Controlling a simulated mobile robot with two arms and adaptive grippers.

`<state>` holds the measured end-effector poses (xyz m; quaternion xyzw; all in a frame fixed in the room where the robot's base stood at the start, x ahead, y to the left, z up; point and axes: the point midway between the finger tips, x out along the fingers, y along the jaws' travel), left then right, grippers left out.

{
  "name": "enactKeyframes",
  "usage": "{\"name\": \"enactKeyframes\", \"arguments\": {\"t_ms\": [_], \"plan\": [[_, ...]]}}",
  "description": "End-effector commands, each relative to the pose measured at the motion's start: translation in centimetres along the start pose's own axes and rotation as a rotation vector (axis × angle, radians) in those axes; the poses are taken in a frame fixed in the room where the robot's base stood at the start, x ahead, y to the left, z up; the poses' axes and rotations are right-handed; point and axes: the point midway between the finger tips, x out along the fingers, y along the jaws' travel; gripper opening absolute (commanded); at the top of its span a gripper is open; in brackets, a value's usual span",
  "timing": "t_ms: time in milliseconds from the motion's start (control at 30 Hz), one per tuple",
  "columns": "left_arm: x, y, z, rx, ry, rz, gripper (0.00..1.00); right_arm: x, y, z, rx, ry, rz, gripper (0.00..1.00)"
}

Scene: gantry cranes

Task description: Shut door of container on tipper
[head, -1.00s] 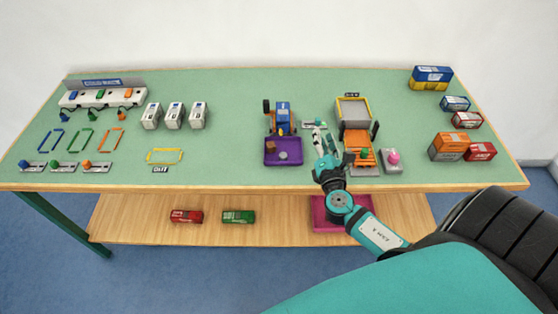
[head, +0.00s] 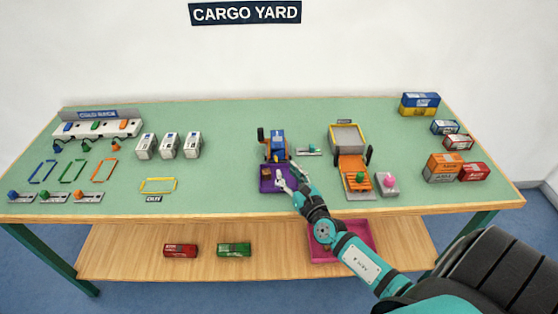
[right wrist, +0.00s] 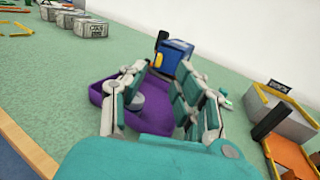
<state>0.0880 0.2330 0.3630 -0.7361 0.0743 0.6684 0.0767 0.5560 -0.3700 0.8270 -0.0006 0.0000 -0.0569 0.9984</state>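A blue container (head: 278,143) stands at the table's middle with black and orange parts beside it, apparently the tipper. It also shows in the right wrist view (right wrist: 174,57). Its door cannot be made out clearly. A purple tray (head: 268,184) lies in front of it. My right gripper (head: 283,180) is over the tray's right part, in front of the container and apart from it. In the right wrist view its fingers are spread. A grey round piece in the tray (right wrist: 126,104) shows partly behind the left finger. My left gripper is not in view.
An orange ramp (head: 352,165) with a grey bed (head: 346,138) and dark posts stands to the right, with a pink button box (head: 387,184) beside it. White containers (head: 169,146) stand left. Boxes (head: 444,167) stand at the right end. Green tabletop (head: 225,175) is clear left of the tray.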

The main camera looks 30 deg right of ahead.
Motion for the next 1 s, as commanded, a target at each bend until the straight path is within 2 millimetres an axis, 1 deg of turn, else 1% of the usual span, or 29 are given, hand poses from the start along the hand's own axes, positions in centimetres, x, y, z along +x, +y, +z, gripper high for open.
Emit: {"name": "enactKeyframes", "arguments": {"t_ms": [33, 100, 200, 300, 467, 700, 733, 767, 933, 967, 1000], "plan": [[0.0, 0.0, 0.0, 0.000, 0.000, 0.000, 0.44, 1.2, 0.0, 0.1, 0.000, -0.002, 0.000, 0.31], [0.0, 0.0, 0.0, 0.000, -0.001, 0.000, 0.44, 2.5, 0.0, 0.1, 0.001, -0.002, 0.000, 0.31], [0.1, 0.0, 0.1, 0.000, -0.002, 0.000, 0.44, 4.1, 0.0, 0.0, 0.001, -0.001, 0.000, 0.31], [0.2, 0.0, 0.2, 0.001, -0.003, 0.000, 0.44, 5.1, 0.1, -0.1, 0.001, 0.000, 0.001, 0.31], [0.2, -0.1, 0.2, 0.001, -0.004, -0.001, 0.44, 5.9, 0.0, -0.1, 0.001, 0.001, 0.001, 0.31], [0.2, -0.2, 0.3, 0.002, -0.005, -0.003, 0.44, 6.0, 0.0, 0.0, 0.001, 0.001, 0.001, 0.31], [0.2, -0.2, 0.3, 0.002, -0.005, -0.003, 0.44, 6.0, 0.0, 0.0, 0.001, 0.000, 0.000, 0.29], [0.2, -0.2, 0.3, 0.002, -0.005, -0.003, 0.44, 6.0, 0.0, 0.0, 0.001, 0.000, 0.000, 0.26], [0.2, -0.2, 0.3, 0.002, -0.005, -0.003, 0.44, 6.0, 0.0, 0.0, 0.001, 0.000, 0.000, 0.03], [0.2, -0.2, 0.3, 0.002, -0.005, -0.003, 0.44, 6.0, 0.0, 0.0, 0.001, 0.000, 0.000, 0.00], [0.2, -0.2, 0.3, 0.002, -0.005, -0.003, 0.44, 6.0, 0.0, 0.0, 0.001, 0.000, 0.000, 0.00]]}}
